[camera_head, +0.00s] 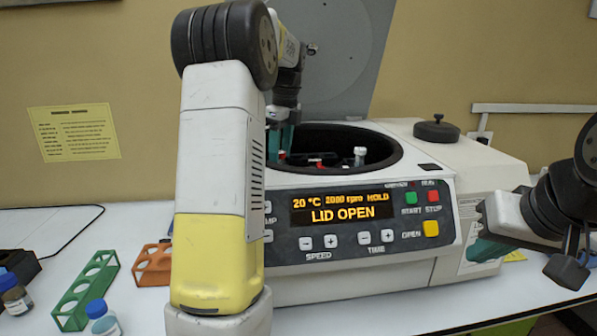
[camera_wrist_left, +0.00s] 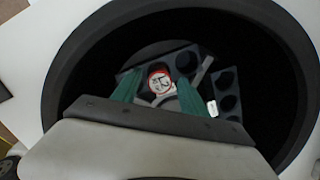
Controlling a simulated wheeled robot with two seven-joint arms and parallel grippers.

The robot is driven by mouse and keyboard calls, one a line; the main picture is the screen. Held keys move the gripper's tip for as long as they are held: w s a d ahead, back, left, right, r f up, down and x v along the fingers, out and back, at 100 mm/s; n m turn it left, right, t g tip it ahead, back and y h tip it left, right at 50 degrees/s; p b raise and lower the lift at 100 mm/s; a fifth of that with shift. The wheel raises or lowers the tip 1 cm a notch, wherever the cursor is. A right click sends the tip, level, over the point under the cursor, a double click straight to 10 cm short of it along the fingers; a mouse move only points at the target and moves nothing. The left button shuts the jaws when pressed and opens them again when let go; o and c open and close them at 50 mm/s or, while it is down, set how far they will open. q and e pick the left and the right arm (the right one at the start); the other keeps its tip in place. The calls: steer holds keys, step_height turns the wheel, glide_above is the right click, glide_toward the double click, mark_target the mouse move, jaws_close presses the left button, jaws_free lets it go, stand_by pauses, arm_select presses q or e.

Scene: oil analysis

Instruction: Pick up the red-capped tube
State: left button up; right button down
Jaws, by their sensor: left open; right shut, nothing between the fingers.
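The red-capped tube (camera_wrist_left: 160,79) sits in a slot of the centrifuge rotor (camera_wrist_left: 182,57), its labelled white top with a red rim facing the left wrist camera. In the head view a bit of red (camera_head: 282,156) shows just below my left gripper (camera_head: 282,138). The left gripper is open, reaching down into the centrifuge bowl. In the left wrist view its green fingers (camera_wrist_left: 159,86) lie on either side of the cap; contact cannot be told. My right gripper (camera_head: 488,249) is shut and empty at the right, in front of the centrifuge's side.
The centrifuge (camera_head: 455,165) has its lid (camera_head: 345,60) raised; its display reads LID OPEN. A pale-capped tube (camera_head: 360,156) stands in the bowl. A green rack (camera_head: 85,290), orange rack (camera_head: 152,265) and blue-capped bottles (camera_head: 100,315) stand at the left. The front right table is clear.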

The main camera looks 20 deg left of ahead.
arm_select(q)
steer(key=shift+a+f, duration=0.1)
steer(key=shift+f, duration=0.85)
steer(key=shift+c, duration=0.2)
jaws_close()
step_height(320, 180, up, 10)
